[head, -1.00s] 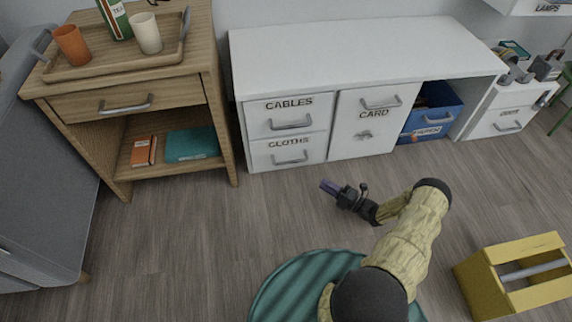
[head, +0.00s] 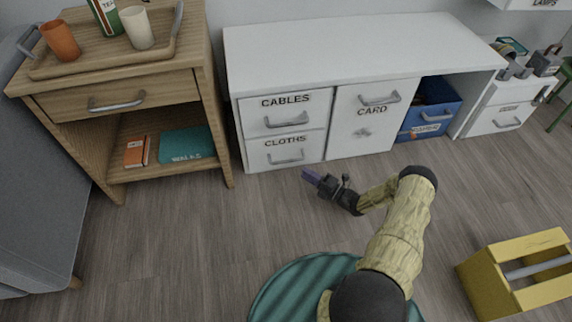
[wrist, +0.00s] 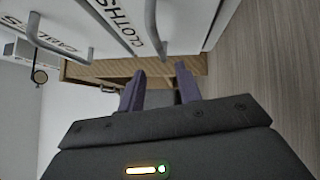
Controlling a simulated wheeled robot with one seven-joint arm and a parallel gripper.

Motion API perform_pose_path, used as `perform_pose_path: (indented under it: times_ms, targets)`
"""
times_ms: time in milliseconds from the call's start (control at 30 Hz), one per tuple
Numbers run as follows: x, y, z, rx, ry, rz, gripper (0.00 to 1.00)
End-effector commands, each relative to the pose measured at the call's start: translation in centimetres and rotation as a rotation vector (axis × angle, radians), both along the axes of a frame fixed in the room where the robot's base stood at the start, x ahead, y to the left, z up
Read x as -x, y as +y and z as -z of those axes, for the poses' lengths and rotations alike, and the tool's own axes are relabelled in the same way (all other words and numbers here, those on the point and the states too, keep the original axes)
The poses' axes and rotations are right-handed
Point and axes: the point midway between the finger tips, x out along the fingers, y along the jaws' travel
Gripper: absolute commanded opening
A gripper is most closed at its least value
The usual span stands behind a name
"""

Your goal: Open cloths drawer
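The cloths drawer (head: 272,153) is a white drawer front labelled CLOTHS, low at the left of the white desk, below the cables drawer (head: 271,113). It looks shut. Its grey bar handle (head: 286,158) also shows near the top middle of the wrist view (wrist: 153,27). My gripper (head: 309,175) is just in front of the desk, a little right of and below that handle, and apart from it. In the wrist view its two purple fingers (wrist: 160,72) are spread with a gap between them and nothing held.
A card door (head: 371,118) with its own handle is right of the drawers, then a blue bin (head: 430,112) under the desk. A wooden side table (head: 219,110) stands at the left. A yellow wooden carrier (head: 490,288) is on the floor at right.

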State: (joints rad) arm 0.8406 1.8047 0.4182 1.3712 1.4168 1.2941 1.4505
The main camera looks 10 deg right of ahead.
Motion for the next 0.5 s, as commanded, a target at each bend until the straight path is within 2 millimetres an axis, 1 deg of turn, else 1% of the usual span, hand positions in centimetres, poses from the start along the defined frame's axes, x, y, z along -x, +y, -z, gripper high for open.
perform_pose_path:
  times_ms: [33, 233, 400, 500]
  targets:
    - [-0.7, 0.8, 0.2, 0.000, -0.001, -0.003, 0.34]
    - [-3.1, 3.3, -0.2, 0.001, -0.001, -0.004, 0.34]
    - [-5.1, 5.4, -0.6, 0.001, -0.001, -0.004, 0.34]
    - [-6.2, 6.3, -0.9, 0.001, -0.001, -0.003, 0.34]
